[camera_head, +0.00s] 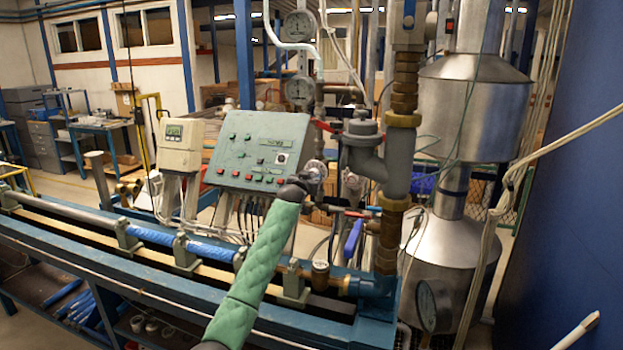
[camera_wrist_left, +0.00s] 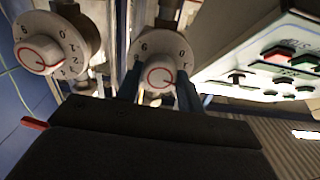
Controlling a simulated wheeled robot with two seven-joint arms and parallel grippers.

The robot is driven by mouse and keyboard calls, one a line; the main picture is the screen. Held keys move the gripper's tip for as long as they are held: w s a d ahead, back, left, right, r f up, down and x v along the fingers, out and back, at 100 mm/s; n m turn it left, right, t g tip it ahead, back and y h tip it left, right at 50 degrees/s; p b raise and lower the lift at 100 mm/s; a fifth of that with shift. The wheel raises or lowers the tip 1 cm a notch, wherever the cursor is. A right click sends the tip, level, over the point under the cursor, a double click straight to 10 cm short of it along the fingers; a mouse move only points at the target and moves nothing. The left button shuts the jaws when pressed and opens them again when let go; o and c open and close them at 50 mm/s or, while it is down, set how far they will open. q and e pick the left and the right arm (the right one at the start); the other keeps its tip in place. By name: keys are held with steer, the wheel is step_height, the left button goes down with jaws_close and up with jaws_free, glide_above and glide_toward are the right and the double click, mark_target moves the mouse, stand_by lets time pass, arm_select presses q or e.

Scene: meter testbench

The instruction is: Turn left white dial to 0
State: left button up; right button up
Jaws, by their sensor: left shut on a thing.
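My left gripper (camera_head: 312,174) is at the right edge of the green control panel, at the end of the green-sleeved arm. In the left wrist view its two fingers (camera_wrist_left: 159,88) stand on either side of a white dial (camera_wrist_left: 160,72) with a red ring and are shut on it. This dial is the nearer of two to the panel. The digits 9 and 0 show on its upper rim; its exact setting is unclear. A second, similar white dial (camera_wrist_left: 38,52) sits to the left in that view, apart from the fingers. My right gripper is not in view.
The control panel (camera_head: 258,150) with red and green buttons is close beside the left gripper. A grey meter (camera_head: 361,130) and brass pipe (camera_head: 403,90) stand just right of it. The blue bench (camera_head: 90,245) with pipes runs below. Round gauges (camera_head: 299,90) hang above.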

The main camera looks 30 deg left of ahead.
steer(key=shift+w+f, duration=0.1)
arm_select(q)
steer(key=n+b, duration=0.1)
steer(key=n, duration=0.1)
steer(key=shift+n, duration=0.4)
steer(key=n+b, duration=0.1)
steer(key=n, duration=0.1)
steer(key=shift+n, duration=1.3)
steer(key=n, duration=0.2)
steer(key=shift+n, duration=1)
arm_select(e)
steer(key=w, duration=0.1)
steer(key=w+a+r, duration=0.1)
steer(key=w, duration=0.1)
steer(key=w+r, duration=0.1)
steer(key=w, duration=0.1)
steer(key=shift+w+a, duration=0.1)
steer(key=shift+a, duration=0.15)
arm_select(q)
steer(key=shift+n, duration=0.3)
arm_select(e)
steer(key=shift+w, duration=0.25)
